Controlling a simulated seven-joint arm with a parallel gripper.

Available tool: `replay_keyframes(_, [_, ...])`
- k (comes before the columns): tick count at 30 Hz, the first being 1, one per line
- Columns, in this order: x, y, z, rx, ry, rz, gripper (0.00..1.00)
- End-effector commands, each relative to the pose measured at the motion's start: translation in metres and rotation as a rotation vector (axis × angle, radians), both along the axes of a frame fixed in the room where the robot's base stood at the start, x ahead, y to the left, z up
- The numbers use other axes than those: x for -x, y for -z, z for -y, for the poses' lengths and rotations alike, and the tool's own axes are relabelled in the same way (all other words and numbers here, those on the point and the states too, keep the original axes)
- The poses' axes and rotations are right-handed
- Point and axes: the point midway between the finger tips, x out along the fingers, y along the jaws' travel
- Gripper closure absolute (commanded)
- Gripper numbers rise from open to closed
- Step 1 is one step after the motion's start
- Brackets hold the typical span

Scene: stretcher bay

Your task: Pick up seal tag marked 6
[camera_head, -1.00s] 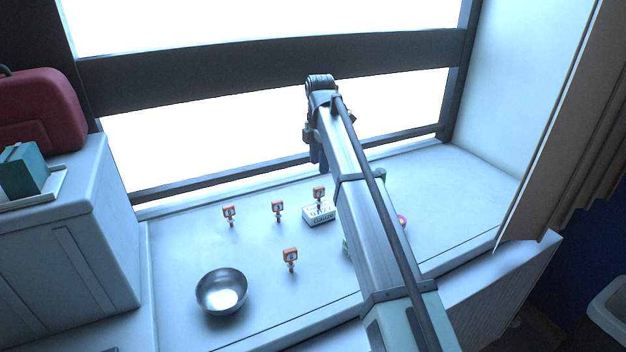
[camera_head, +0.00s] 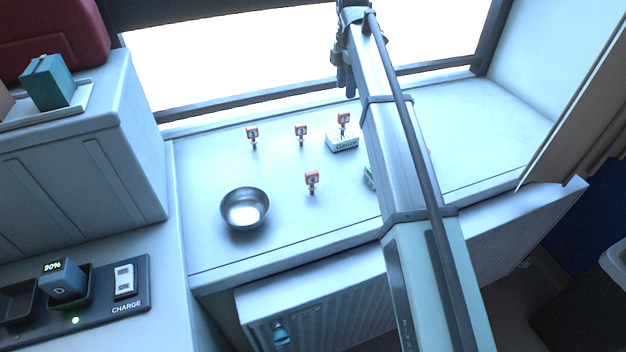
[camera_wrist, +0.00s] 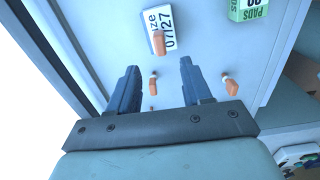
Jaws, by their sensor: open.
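Several small orange-red seal tags stand on the pale counter (camera_head: 280,225). In the head view they are a left tag (camera_head: 252,133), a middle tag (camera_head: 301,131), a tag at the gauze box (camera_head: 344,119) and a front tag (camera_head: 312,179). Their markings are too small to read, so I cannot tell which is 6. My gripper (camera_head: 347,88) is above the counter's window side, behind the gauze box. In the wrist view my gripper (camera_wrist: 160,82) is open and empty. One tag (camera_wrist: 153,86) shows between the fingers, apart from them; another tag (camera_wrist: 231,87) is right of them.
The white gauze box (camera_head: 342,144) and a green pads box (camera_wrist: 250,9) stand near the tags; my arm partly covers the green one in the head view. A metal bowl (camera_head: 245,211) sits front left. A charger (camera_head: 75,290) is at lower left. The window frame (camera_head: 230,106) borders the back.

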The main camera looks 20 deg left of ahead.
Motion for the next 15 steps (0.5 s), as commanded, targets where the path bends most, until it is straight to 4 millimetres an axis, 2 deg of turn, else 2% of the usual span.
replay_keyframes(3, [0.0, 0.0, 0.0, 0.0, 0.0, 0.0, 0.51])
replay_keyframes(6, [0.0, 0.0, 0.0, 0.0, 0.0, 0.0, 0.45])
replay_keyframes(12, [0.0004, 0.0, -0.0006, 0.0, -0.001, 0.0, 0.45])
replay_keyframes(15, [0.0048, -0.0003, -0.0076, 0.0, -0.011, 0.0, 0.45])
